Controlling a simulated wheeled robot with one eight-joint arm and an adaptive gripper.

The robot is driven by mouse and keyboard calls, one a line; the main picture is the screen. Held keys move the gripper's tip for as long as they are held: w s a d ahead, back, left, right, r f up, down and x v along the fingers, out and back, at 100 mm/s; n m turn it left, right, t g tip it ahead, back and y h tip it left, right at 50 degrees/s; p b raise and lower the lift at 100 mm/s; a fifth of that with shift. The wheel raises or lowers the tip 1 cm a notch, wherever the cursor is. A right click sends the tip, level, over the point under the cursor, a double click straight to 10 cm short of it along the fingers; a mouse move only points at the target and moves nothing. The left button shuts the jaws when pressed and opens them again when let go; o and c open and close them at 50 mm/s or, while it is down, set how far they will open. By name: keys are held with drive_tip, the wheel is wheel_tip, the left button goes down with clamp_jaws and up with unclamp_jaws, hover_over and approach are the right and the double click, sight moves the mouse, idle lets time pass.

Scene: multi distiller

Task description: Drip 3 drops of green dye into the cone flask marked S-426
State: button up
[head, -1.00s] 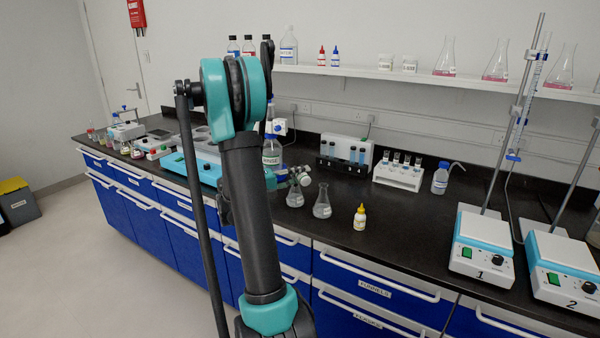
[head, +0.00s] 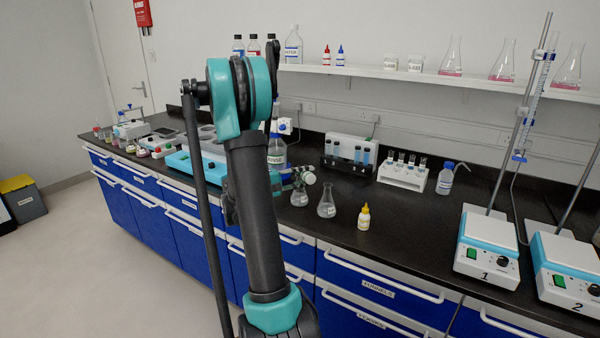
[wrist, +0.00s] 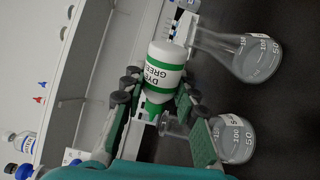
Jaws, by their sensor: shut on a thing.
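My gripper (wrist: 157,92) is shut on a white dye bottle with green bands and a green label (wrist: 164,66), seen in the wrist view. Two clear cone flasks with clear contents stand on the bench: one flask (wrist: 248,56) is beyond the bottle, and another flask (wrist: 236,136) is beside the right finger. Their marks are cut off or too small to read fully; one begins with S. In the head view the left flask (head: 299,197) and right flask (head: 326,200) stand near the bench edge, and my arm largely hides the gripper.
A yellow-capped bottle (head: 364,217) stands right of the flasks. A white tube rack (head: 402,174), a wash bottle (head: 445,181) and hotplate 1 (head: 487,250) are farther right. The black bench between the yellow-capped bottle and the hotplate is clear.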

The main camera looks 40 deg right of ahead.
drive_tip(key=shift+r, duration=0.1)
drive_tip(key=n, duration=0.1)
drive_tip(key=r+n, duration=0.1)
drive_tip(key=n, duration=0.1)
drive_tip(key=shift+w+r, duration=0.2)
drive_tip(key=shift+r, duration=0.05)
idle(4.0)
drive_tip(key=f+m, duration=0.1)
drive_tip(key=m, duration=0.1)
drive_tip(key=f+m, duration=0.1)
drive_tip(key=m, duration=0.1)
drive_tip(key=f+m, duration=0.1)
drive_tip(key=m, duration=0.1)
drive_tip(key=shift+s, duration=0.2)
drive_tip(key=shift+r, duration=0.1)
drive_tip(key=shift+r, duration=2.4)
